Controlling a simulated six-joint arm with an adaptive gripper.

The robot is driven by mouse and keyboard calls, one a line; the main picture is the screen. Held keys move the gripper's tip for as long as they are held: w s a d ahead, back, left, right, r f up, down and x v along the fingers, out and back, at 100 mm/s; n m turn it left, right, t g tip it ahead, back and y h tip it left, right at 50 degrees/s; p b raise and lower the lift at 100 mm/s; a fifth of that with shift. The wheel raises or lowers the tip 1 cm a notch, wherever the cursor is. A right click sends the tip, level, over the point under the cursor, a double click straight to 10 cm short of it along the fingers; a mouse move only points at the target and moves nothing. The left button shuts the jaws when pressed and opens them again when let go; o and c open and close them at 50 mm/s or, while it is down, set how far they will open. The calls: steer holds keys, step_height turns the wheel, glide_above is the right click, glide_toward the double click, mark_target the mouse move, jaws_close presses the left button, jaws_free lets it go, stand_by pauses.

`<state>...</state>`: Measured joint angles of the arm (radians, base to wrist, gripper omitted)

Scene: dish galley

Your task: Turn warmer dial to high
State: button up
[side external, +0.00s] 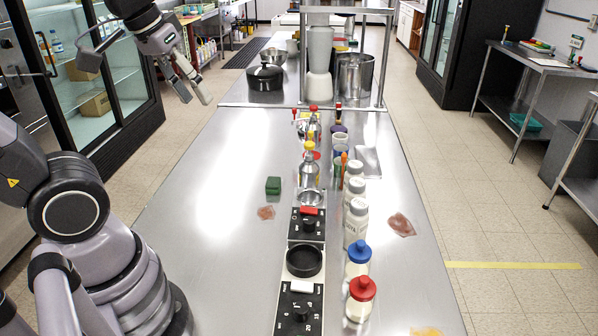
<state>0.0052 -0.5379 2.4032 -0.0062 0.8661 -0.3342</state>
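Two black dial panels stand in a row along the middle of the steel counter (215,215). The farther panel (294,228) has a black knob (307,225) and a red piece at its back. The nearer panel (284,318) has a black knob (300,313), pale scale marks and a white piece at its back. I cannot tell which one is the warmer dial, nor read either setting. My gripper (196,101) is open and empty, raised at the upper left, well away from both panels.
A round black dish (303,262) lies between the panels. Bottles with a blue lid (359,252) and a red lid (363,288) stand close on the right. Several white jars and metal bottles stand farther back. A green block (273,186) sits left; the counter's left side is mostly clear.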

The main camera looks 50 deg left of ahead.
steer(key=shift+o, duration=1.3)
steer(key=w+f+n+g, duration=0.1)
steer(key=w+f+n, duration=0.1)
steer(key=w+n, duration=0.3)
steer(key=shift+w+d+f+g, duration=0.2)
steer(key=shift+w+f+g, duration=0.1)
steer(key=shift+w, duration=0.9)
steer(key=n+g, duration=0.4)
steer(key=n, duration=1.2)
glide_above(309, 220)
step_height(309, 220, down, 19)
step_height(309, 220, down, 14)
jaws_close()
